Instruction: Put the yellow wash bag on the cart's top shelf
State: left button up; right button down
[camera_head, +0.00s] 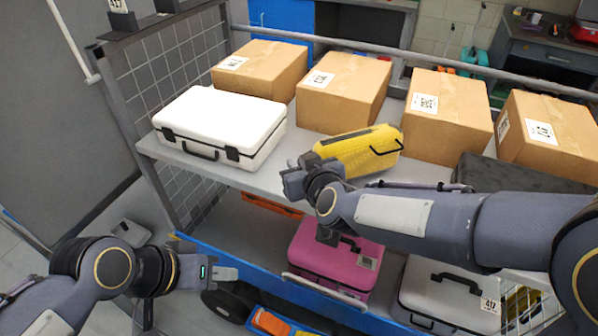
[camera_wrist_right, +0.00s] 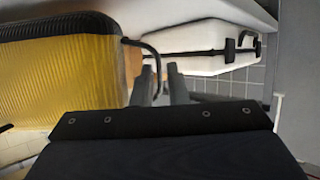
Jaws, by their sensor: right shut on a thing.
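The yellow wash bag (camera_head: 360,152) is at the top shelf (camera_head: 262,180) of the cart, in front of the middle cardboard boxes. It is tilted, with a black handle at its right end. I cannot tell whether it touches the shelf. My right gripper (camera_head: 298,180) is at the bag's left end. In the right wrist view, the bag (camera_wrist_right: 62,75) fills the left side and its black handle reaches the fingers (camera_wrist_right: 163,85), which are shut on it. My left gripper (camera_head: 228,273) is low in front of the cart, away from the bag; its finger gap is unclear.
A white case (camera_head: 220,122) stands on the shelf's left part. Several cardboard boxes (camera_head: 342,88) line the back. A dark case (camera_head: 520,178) is at right, partly behind my right arm. A pink case (camera_head: 335,262) and a grey case (camera_head: 440,295) stand below.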

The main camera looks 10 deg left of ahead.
jog(key=c, duration=1.4)
grip_release()
jog(key=shift+f, duration=0.3)
jog(key=shift+c, duration=0.2)
jog(key=shift+s, duration=0.1)
jog(key=shift+s+d+r, duration=0.2)
jog(key=shift+s+r, duration=0.05)
jog(key=p+v, duration=0.3)
jog(key=v, duration=0.8)
jog(key=shift+d, duration=0.15)
jog(key=shift+f, duration=0.1)
